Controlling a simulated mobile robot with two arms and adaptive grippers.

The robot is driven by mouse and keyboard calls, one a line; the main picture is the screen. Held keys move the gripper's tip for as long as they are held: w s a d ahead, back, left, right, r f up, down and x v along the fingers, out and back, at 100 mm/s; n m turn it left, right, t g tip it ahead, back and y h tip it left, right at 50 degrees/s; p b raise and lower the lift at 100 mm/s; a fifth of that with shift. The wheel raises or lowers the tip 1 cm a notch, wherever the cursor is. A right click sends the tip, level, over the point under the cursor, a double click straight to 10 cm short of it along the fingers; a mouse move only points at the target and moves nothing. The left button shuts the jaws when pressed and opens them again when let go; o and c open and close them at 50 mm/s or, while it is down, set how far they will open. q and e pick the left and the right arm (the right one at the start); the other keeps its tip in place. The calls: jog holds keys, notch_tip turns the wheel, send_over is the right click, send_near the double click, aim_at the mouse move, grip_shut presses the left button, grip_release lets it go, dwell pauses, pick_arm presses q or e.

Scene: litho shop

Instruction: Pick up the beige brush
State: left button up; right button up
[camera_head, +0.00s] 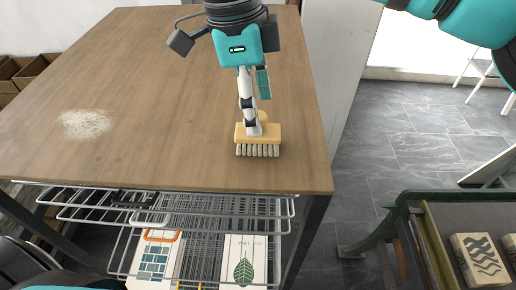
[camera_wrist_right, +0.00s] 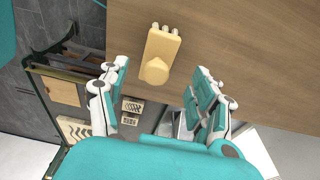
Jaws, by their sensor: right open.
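My right gripper (camera_head: 256,115) is open and points down over the brush. One fingertip overlaps the brush in the head view; I cannot tell whether it touches. In the right wrist view the brush (camera_wrist_right: 161,50) lies ahead of the gripper (camera_wrist_right: 158,78), centred between the spread fingers, with nothing held between them. My left gripper is not in view.
The wooden table (camera_head: 170,80) is mostly clear, with a whitish powdery patch (camera_head: 86,123) at left. Wire racks (camera_head: 200,235) holding prints sit below its front edge. A green-framed bench (camera_head: 425,240) with patterned blocks (camera_head: 480,259) stands at lower right.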

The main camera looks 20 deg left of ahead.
jog(key=shift+d+f+b, duration=0.2)
jog(key=shift+f+b, duration=0.6)
jog(key=shift+f, duration=0.25)
jog(key=shift+d+f+b, duration=0.2)
jog(key=shift+f+b, duration=0.65)
jog(key=shift+f, duration=0.15)
jog(key=shift+d+f+b, duration=0.2)
jog(key=shift+f+b, duration=0.6)
jog(key=shift+f, duration=0.25)
jog(key=shift+r, duration=0.1)
jog(key=c, duration=1.3)
jog(key=shift+r, duration=0.15)
jog(key=shift+r+b, duration=0.45)
jog(key=shift+r, duration=0.2)
jog(key=shift+s+a+r+b, duration=0.1)
jog(key=shift+s+r+b, duration=0.5)
jog(key=shift+r, duration=0.2)
jog(key=shift+s+a+r+b, duration=0.3)
jog(key=shift+s+b, duration=0.5)
jog(key=shift+s, duration=1.65)
jog(key=shift+s+a+r+b, duration=0.35)
jog(key=shift+s+b, duration=0.5)
jog(key=shift+s, duration=1.65)
jog(key=shift+s+a+r+b, duration=0.3)
jog(key=shift+s+b, duration=0.5)
jog(key=shift+s, duration=1.65)
